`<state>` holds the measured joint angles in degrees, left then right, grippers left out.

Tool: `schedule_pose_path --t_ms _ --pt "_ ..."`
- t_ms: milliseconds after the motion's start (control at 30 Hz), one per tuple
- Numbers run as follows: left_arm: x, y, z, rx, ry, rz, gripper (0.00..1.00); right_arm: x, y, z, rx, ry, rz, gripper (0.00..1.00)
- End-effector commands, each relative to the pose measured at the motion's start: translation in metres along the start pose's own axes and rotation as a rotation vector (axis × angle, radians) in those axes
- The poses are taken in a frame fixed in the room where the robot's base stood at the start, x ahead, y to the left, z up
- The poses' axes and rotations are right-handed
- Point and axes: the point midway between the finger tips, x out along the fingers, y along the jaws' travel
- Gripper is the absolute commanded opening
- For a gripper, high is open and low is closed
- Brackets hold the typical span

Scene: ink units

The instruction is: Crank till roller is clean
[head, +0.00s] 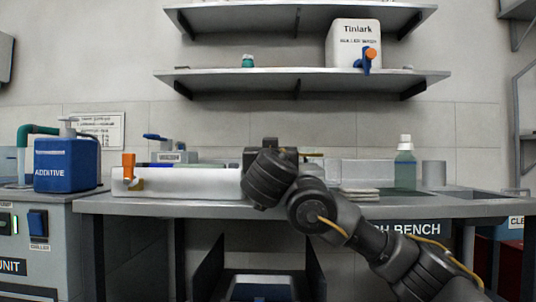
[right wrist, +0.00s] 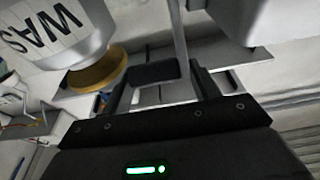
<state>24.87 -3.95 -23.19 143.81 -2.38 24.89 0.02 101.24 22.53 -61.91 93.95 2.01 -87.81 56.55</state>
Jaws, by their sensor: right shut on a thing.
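A long white washing unit (head: 190,183) lies on the bench, with an orange part at its left end. The roller cannot be made out; my right arm covers the unit's right end. My right gripper (right wrist: 157,80) is shut on a dark block-like grip (right wrist: 155,72), which appears to be the crank handle. A grey bar (right wrist: 179,35) runs up beside it in the right wrist view. In the head view my right arm reaches in from the lower right and hides the fingertips. My left gripper is not in view.
A grey container marked "WAS" (right wrist: 55,28) with an amber cap (right wrist: 97,72) is close by in the right wrist view. A blue additive bottle (head: 66,165) stands left, a green bottle (head: 405,168) right. Shelves (head: 300,82) hang above.

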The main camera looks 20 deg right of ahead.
Motion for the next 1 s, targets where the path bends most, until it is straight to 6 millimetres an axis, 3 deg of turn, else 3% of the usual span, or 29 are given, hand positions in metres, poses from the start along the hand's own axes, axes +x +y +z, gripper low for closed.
schedule_pose_path --t_ms 133,733,867,1000 --pt "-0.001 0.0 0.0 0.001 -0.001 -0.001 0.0 0.002 0.005 0.002 0.002 -0.007 0.014 0.74" --pt "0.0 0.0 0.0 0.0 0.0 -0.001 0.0 -0.001 -0.001 0.001 0.002 -0.003 0.001 0.74" --pt "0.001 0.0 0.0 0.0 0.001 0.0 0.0 -0.012 -0.001 0.0 0.001 -0.001 0.0 0.74" --pt "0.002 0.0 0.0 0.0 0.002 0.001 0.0 -0.037 -0.001 -0.001 0.001 -0.001 0.0 0.74"
